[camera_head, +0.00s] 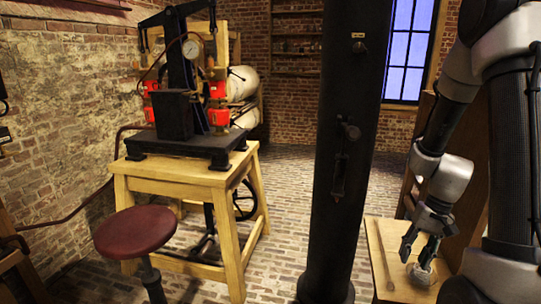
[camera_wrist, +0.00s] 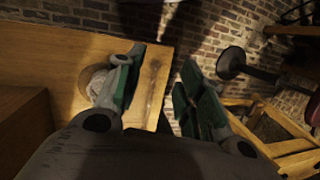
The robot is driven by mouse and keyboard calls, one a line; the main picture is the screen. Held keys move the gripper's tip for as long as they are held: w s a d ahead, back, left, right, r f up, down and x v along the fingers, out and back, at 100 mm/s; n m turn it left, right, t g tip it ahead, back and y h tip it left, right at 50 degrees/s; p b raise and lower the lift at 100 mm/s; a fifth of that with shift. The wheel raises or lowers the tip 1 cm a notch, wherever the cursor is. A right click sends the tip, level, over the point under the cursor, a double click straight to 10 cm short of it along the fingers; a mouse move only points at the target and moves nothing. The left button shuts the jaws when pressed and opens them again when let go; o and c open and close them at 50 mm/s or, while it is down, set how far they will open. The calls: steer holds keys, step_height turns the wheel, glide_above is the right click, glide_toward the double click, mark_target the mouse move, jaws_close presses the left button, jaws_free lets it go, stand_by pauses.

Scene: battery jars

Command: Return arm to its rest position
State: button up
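My gripper (camera_head: 415,254) hangs at the right of the head view, pointing down above a small wooden table (camera_head: 402,289). In the wrist view its two green-lined fingers (camera_wrist: 162,82) stand apart with nothing between them. A small pale round object (camera_wrist: 96,80) lies on the table beside and partly behind the left finger. It also shows in the head view (camera_head: 422,274), just below a fingertip; whether they touch I cannot tell.
A thin rod (camera_head: 384,258) lies on the small table. A black column (camera_head: 345,150) stands between it and a wooden stand (camera_head: 180,180) bearing a black press with a gauge. A red stool (camera_head: 135,231) is front left. Brick floor lies open behind.

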steer(key=s+a+r+n+t+h, duration=0.1)
steer(key=s+r, duration=0.5)
steer(key=r, duration=0.6)
steer(key=s+a+r+n+t+h, duration=0.2)
steer(key=s+r, duration=0.4)
steer(key=r, duration=0.7)
steer(key=a+n+t, duration=0.1)
steer(key=a+t, duration=0.1)
steer(key=shift+s+r+t, duration=0.15)
steer(key=shift+r+t, duration=0.1)
steer(key=shift+t, duration=0.15)
steer(key=shift+a, duration=0.1)
